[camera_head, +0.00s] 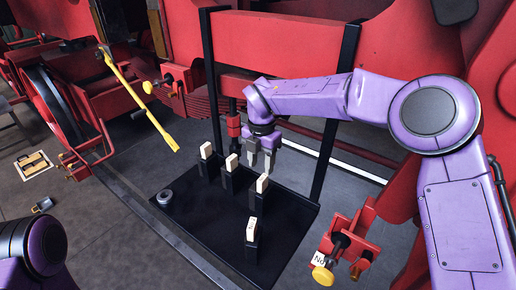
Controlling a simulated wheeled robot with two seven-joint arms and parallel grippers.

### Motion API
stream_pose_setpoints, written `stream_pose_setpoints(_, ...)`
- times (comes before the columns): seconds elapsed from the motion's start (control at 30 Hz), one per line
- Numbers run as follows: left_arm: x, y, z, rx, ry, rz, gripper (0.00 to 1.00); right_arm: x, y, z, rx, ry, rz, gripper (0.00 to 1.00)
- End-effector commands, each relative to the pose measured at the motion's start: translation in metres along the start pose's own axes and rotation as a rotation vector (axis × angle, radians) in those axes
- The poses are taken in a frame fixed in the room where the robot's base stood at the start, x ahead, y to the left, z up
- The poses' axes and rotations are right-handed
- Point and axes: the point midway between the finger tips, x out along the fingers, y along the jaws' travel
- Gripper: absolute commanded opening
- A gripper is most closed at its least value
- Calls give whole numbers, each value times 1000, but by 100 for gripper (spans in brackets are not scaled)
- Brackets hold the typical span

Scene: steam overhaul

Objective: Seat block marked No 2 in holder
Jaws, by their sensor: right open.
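Several cream blocks stand upright in small black posts on a black base plate (190,220). Three form a back row: a left block (206,149), a middle block (231,161) and a right block (262,183). A fourth block (251,229) stands nearer the front, with a small dark mark too small to read. I cannot tell which block is No 2. My right gripper (261,165) points down, open and empty, just above the right block of the back row in the picture; whether it touches is unclear. My left gripper is out of view.
A black upright frame with a red crossbar (290,86) rises behind the plate. A red bracket with a yellow knob (322,276) and a white "No" tag (319,258) is at right. A yellow lever (140,100) slants at left. A grey round piece (165,198) sits at the plate's left corner.

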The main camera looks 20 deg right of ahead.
Motion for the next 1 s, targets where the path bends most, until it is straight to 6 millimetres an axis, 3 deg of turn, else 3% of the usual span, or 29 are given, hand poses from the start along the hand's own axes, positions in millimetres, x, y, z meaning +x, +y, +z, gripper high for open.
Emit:
stream_pose_setpoints(0.17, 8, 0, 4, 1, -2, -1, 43, 10, -7, -2, 3, -3, 3, 47)
stream_pose_setpoints(0.6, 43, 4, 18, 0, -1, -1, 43, 72, -2, 3, 5, 0, -1, 47)
stream_pose_setpoints(1.0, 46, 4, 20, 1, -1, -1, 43, 80, -2, 2, 4, 0, 0, 47)
